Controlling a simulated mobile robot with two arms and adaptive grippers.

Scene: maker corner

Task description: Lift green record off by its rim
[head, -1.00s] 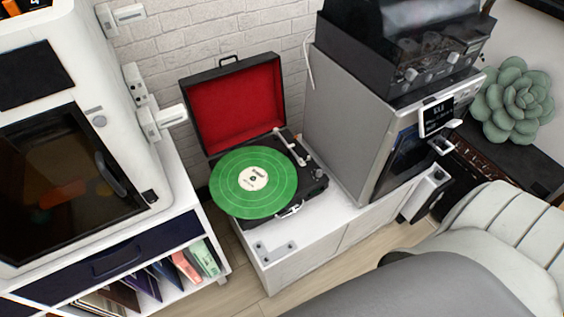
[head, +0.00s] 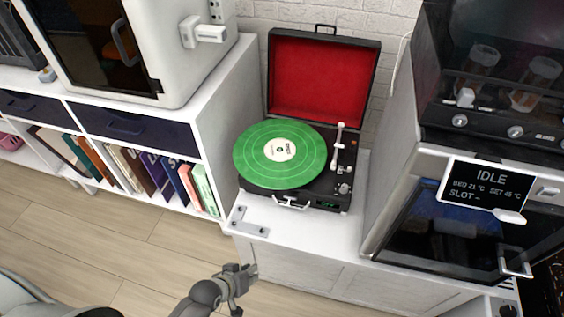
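The green record (head: 280,154) has a white label and lies flat on the black record player (head: 318,192). The player's red-lined lid (head: 322,82) is open behind. My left gripper (head: 250,273) is empty, low in front of the white cabinet, below and apart from the record. It is small and seen at an angle, so its finger opening is unclear. My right gripper is out of view.
The player stands on a low white cabinet (head: 290,238) with some bare top in front. A machine with a screen reading IDLE (head: 488,190) stands close on the right. A white shelf of record sleeves (head: 160,175) is at the left. The floor (head: 100,240) in front is clear.

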